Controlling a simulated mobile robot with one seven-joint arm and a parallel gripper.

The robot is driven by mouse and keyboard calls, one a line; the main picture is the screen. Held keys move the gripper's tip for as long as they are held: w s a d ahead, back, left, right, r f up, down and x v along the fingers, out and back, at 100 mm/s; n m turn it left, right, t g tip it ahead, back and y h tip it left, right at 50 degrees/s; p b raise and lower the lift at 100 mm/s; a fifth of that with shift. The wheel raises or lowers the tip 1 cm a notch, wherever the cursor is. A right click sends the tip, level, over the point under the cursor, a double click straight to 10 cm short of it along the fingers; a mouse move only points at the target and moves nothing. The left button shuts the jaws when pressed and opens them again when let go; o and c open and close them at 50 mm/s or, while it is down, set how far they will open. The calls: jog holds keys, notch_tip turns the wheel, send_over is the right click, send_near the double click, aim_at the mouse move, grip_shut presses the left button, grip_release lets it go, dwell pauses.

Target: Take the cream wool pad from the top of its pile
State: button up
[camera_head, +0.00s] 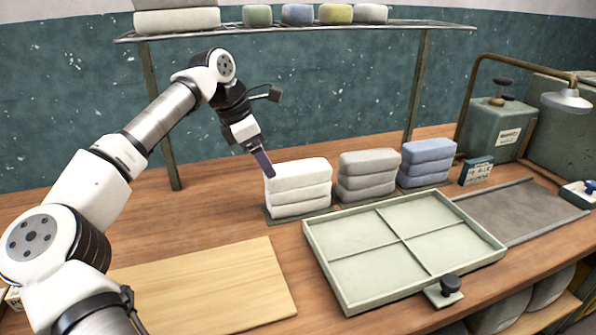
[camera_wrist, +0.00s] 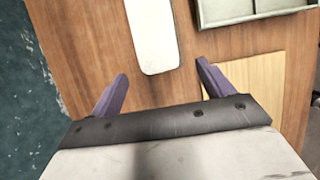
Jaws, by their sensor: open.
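The cream wool pad (camera_head: 298,170) lies on top of a pile of cream pads at the left end of a row of piles. In the wrist view the cream pad (camera_wrist: 153,35) shows as a long pale shape ahead of the fingertips, between their lines. My gripper (camera_head: 268,172) is at the left end of the pile, near the top pad's height. In the wrist view my gripper (camera_wrist: 161,70) has its two purple fingers apart with nothing between them. Whether a finger touches the pad cannot be told.
A grey pile (camera_head: 368,174) and a blue pile (camera_head: 427,162) stand to the right. A divided tray (camera_head: 318,243) lies in front of them. A wooden board (camera_head: 205,290) lies front left. A lamp (camera_head: 566,100) stands at right.

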aim_at(291, 169)
jog(key=d, duration=0.1)
jog(key=w+d, duration=0.1)
jog(key=d, duration=0.1)
jog(key=shift+d, duration=0.15)
jog(key=d+f, duration=0.1)
jog(key=w+d+f+p, duration=0.1)
jog(key=f, duration=0.1)
jog(key=shift+d+f, duration=0.25)
jog(key=shift+f, duration=0.05)
jog(key=shift+d+f, duration=0.2)
jog(key=shift+f, duration=0.3)
jog(key=c, duration=1.1)
jog(key=shift+o, duration=0.2)
jog(key=shift+r, duration=0.1)
